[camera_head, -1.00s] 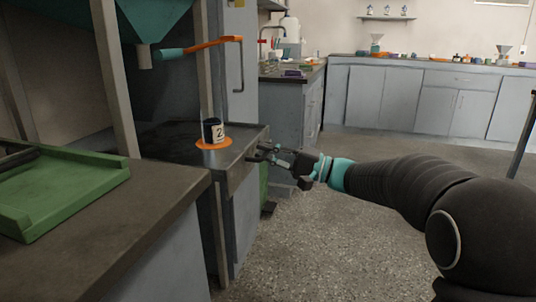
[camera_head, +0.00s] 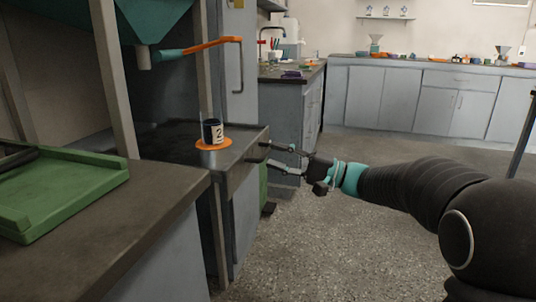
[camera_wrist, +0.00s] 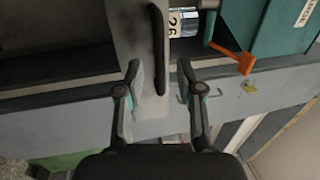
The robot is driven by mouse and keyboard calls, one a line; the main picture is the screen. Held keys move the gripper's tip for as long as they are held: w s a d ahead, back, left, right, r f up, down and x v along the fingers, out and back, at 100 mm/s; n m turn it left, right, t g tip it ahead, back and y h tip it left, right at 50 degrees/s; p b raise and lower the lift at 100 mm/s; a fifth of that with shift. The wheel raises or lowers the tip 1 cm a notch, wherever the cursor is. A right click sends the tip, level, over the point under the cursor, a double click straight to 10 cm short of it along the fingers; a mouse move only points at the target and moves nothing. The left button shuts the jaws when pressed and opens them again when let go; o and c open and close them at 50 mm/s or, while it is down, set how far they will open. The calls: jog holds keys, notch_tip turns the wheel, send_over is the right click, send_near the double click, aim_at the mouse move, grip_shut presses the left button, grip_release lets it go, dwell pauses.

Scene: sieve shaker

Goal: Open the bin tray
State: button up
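The bin tray seems to be the dark, flat unit under the teal hopper; its grey front (camera_head: 246,153) faces my gripper. In the wrist view a dark upright bar (camera_wrist: 158,45), which looks like a handle, stands against a grey panel. My gripper (camera_head: 268,154) is at the tray's front, with its two fingers spread. In the wrist view my gripper (camera_wrist: 160,75) is open, one finger on each side of the bar's lower end. I cannot tell whether either finger touches it. The handle is not clear in the head view.
An orange lever (camera_head: 212,43) hangs above. A green tray (camera_head: 62,190) lies on the near-left bench. The floor (camera_head: 320,235) below my arm is clear.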

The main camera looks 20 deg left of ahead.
jog(key=d+f, duration=0.1)
jog(key=d, duration=0.7)
jog(key=shift+w+d+f, duration=0.15)
jog(key=shift+d+f, duration=0.15)
jog(key=shift+f, duration=0.1)
